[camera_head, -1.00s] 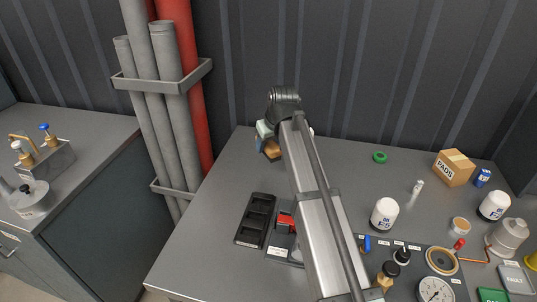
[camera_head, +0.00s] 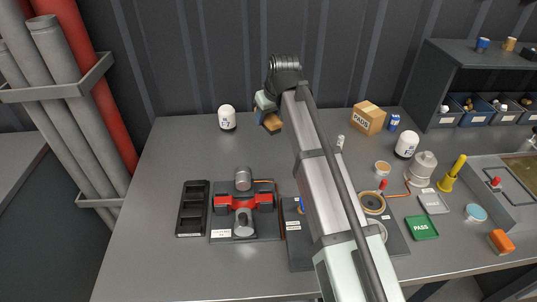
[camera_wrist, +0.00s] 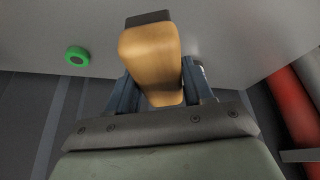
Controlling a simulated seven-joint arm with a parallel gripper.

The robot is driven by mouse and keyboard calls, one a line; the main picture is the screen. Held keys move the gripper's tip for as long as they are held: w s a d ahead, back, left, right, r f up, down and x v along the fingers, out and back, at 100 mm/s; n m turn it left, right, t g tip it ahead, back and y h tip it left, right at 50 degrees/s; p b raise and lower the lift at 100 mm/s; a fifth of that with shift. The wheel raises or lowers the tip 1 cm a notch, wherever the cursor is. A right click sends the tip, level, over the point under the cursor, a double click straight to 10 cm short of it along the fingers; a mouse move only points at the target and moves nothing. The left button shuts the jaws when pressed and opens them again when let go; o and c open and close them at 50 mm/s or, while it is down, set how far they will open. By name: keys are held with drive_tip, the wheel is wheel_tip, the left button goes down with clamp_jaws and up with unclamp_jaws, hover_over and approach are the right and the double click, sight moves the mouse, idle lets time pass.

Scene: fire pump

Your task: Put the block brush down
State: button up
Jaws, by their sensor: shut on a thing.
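The block brush has a tan wooden block (camera_wrist: 150,60) and a dark strip (camera_wrist: 148,18) at its far end in the wrist view. My gripper (camera_wrist: 160,92) is shut on it, with one blue-grey finger on each side. In the head view the brush (camera_head: 272,123) shows small and partly hidden at my gripper (camera_head: 265,116), over the back part of the grey table (camera_head: 165,165). I cannot tell whether the brush touches the table.
A white canister (camera_head: 227,119) stands left of my gripper and a PADS box (camera_head: 368,118) to the right. A black tray (camera_head: 193,208) and a red-and-grey pump (camera_head: 244,200) sit nearer. A green ring (camera_wrist: 77,56) lies near the brush. The back left of the table is mostly clear.

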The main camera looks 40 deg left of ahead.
sight(275, 127)
drive_tip(key=shift+s+d+f, duration=0.3)
drive_tip(key=shift+s+d, duration=0.2)
drive_tip(key=shift+d, duration=0.15)
drive_tip(key=shift+m, duration=0.3)
drive_tip(key=shift+f, duration=4.95)
drive_tip(key=shift+f, duration=0.1)
drive_tip(key=o, duration=1.1)
drive_tip(key=v, duration=1.2)
drive_tip(key=shift+a, duration=0.1)
